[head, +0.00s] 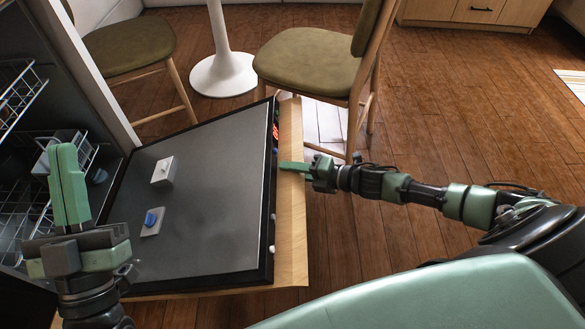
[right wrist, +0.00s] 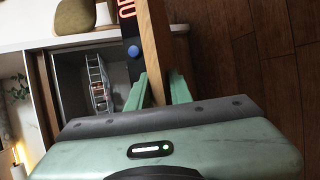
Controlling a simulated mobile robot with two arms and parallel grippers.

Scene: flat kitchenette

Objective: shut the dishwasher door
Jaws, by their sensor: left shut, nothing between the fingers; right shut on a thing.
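The dishwasher door (head: 212,215) is folded down and open, with its dark inner face up and a light wood front panel (head: 293,225) along its outer edge. My right gripper (head: 290,167) is shut on that edge of the door. In the right wrist view, my right gripper's fingers (right wrist: 157,92) sit on either side of the wood panel (right wrist: 155,45). My left gripper (head: 65,160) is shut and empty, in front of the dishwasher opening at the left of the door. The dishwasher interior (head: 30,150) shows wire racks (head: 18,90).
A chair with an olive seat (head: 310,62) stands just beyond the door, near my right gripper. Another chair (head: 128,45) and a white table pedestal (head: 222,70) are behind. The wooden floor (head: 460,120) to the right is clear.

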